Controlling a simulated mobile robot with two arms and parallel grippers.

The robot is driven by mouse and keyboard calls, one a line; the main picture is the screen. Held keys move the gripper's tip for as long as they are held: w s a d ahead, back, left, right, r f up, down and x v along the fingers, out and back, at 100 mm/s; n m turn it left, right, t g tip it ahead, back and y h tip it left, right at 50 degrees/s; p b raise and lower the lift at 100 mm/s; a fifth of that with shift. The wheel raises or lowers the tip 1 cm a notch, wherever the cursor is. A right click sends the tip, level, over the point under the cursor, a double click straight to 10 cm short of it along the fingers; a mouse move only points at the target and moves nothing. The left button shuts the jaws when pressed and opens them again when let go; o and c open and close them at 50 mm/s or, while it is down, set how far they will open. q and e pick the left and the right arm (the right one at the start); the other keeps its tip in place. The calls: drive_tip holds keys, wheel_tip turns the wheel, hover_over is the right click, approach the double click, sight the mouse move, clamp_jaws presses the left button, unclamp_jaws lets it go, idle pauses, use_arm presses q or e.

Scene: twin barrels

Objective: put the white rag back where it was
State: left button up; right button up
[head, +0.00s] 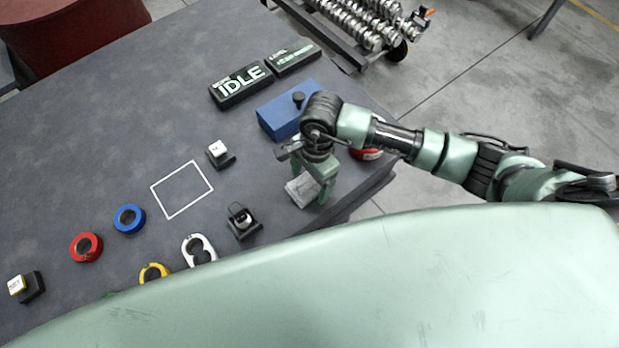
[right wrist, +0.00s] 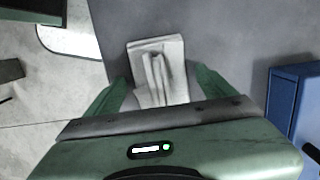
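The white rag (head: 300,188) is a pale folded cloth lying on the grey table near its front right edge. In the right wrist view the rag (right wrist: 158,62) has a raised fold in its middle. My right gripper (head: 313,186) points down over the rag. Its two green fingers stand wide apart, one on each side of the rag in the wrist view (right wrist: 160,98), and it is not closed on it. The rag's near end is hidden by the gripper body. My left gripper is not in view.
A blue box (head: 279,122) stands behind my right gripper, with a red round thing (head: 367,154) beside it. A white square outline (head: 182,190) is bare. Small blocks, coloured rings (head: 86,247) and an IDLE sign (head: 241,85) are on the table.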

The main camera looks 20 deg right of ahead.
drive_tip(key=shift+r+p, duration=0.25)
drive_tip(key=shift+p, duration=0.05)
drive_tip(key=shift+r, duration=0.35)
wheel_tip(320, 180, up, 11)
drive_tip(key=d+b, duration=0.1)
drive_tip(key=b, duration=0.1)
drive_tip(key=shift+w+d, duration=0.2)
drive_tip(key=shift+w, duration=0.05)
idle(1.1)
